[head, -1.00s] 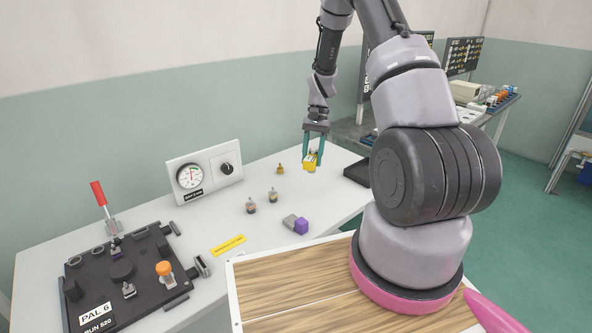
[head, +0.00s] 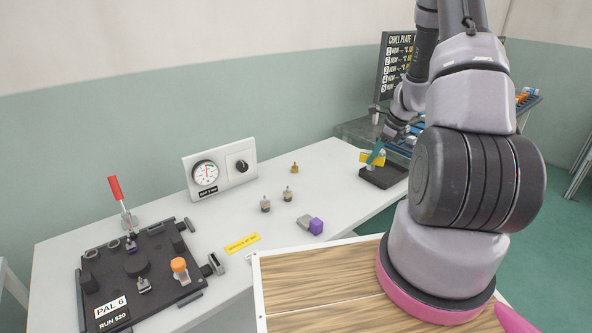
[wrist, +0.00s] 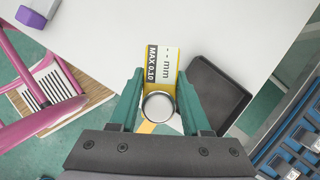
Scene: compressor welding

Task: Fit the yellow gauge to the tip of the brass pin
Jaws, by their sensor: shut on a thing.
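My gripper (head: 377,153) is shut on the yellow gauge (head: 371,158), above the right end of the white table. In the wrist view the gauge (wrist: 158,65) is yellow and white, marked "MAX 0.10" and "mm", and sits between the teal fingers. A round silver disc (wrist: 158,106) shows between the fingers at the gauge's near end. A small brass-coloured piece (head: 295,168) stands at the table's back, left of my gripper and well apart from it. It is too small to tell whether it is the brass pin.
A dark shallow tray (head: 384,179) lies just below my gripper. Two small capped parts (head: 265,206) (head: 287,194) and a purple-and-grey block (head: 316,226) stand mid-table. A gauge panel (head: 219,171) is at the back. A black fixture (head: 122,291) with a red-handled clamp (head: 116,190) fills the left.

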